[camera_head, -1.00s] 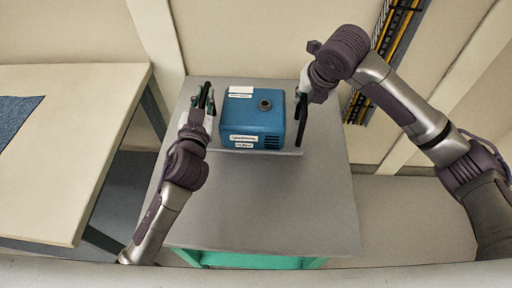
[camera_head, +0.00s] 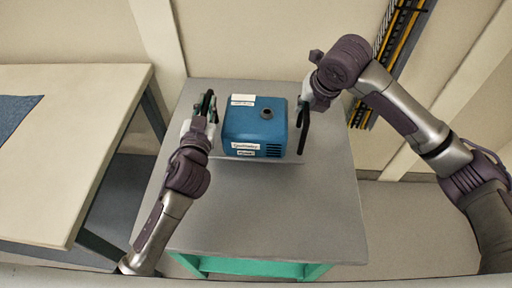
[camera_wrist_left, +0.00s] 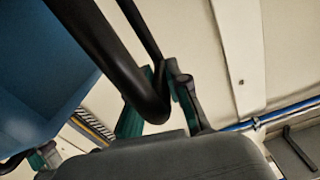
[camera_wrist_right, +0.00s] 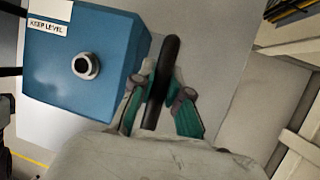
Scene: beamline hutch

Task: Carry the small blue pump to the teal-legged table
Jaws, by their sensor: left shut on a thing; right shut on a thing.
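The small blue pump (camera_head: 255,127) has white labels and a round port on top. It is over the grey top (camera_head: 275,205) of the teal-legged table, whose teal part (camera_head: 250,267) shows below the front edge. My left gripper (camera_head: 207,108) is shut on the black handle at the pump's left side. My right gripper (camera_head: 304,104) is shut on the black handle (camera_wrist_right: 165,75) at its right side. In the right wrist view the pump (camera_wrist_right: 80,60) shows a "KEEP LEVEL" label. I cannot tell whether the pump's underside touches the tabletop.
A pale table (camera_head: 75,150) with a dark blue cloth (camera_head: 14,112) stands at the left, with a gap between the tables. A wall with a cable tray (camera_head: 388,55) is behind. The front of the grey tabletop is clear.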

